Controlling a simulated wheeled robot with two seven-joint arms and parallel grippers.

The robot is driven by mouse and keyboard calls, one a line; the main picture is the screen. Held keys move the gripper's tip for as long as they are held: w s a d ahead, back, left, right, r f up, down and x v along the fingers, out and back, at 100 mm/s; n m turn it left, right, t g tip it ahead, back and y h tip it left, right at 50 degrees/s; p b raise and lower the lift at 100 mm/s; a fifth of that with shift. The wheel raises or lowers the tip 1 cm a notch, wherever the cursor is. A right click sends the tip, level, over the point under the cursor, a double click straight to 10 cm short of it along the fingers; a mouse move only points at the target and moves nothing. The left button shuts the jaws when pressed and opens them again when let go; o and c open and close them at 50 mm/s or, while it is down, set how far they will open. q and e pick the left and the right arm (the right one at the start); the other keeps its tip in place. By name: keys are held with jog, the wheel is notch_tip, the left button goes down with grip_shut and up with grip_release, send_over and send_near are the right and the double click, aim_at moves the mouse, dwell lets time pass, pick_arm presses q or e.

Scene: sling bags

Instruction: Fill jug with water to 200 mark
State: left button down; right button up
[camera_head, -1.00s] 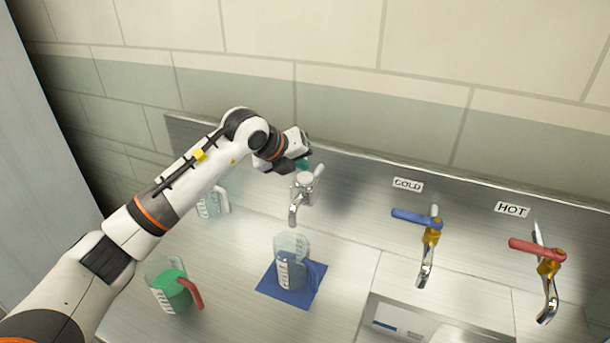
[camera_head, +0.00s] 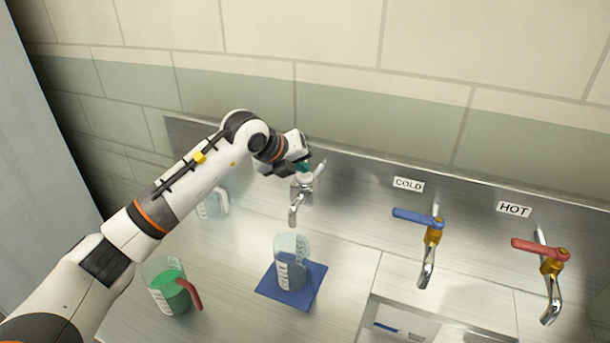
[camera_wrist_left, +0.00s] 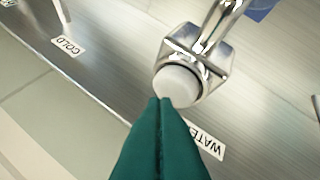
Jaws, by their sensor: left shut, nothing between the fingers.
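A clear measuring jug (camera_head: 291,262) with white markings stands upright on a blue mat (camera_head: 275,293), below the spout of a chrome water tap (camera_head: 296,203). Its lower part looks blue; I cannot read the level against its marks. No stream shows under the spout. My left gripper (camera_head: 303,168) is at the top of this tap. In the left wrist view its teal fingers (camera_wrist_left: 160,104) are shut and empty, with the tips at the tap's round white button (camera_wrist_left: 178,84). I cannot tell whether they press it. My right gripper is not in view.
A jug with green contents and a red handle (camera_head: 174,290) stands at front left. Another clear jug (camera_head: 210,203) stands behind my left arm. Blue-handled cold (camera_head: 428,250) and red-handled hot (camera_head: 551,275) taps are at right. A sink (camera_head: 440,312) opens at front right.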

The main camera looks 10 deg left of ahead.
aim_at(300, 177)
pick_arm(q)
jog(key=shift+f+b, duration=0.45)
jog(key=shift+f, duration=0.05)
dwell(1.2)
dwell(1.6)
jog(key=shift+r, duration=0.15)
dwell(1.0)
jog(key=shift+r+p, duration=0.4)
jog(key=shift+r, duration=0.4)
jog(key=shift+r+p, duration=1.2)
jog(key=shift+r, duration=1.35)
jog(key=shift+f, duration=0.15)
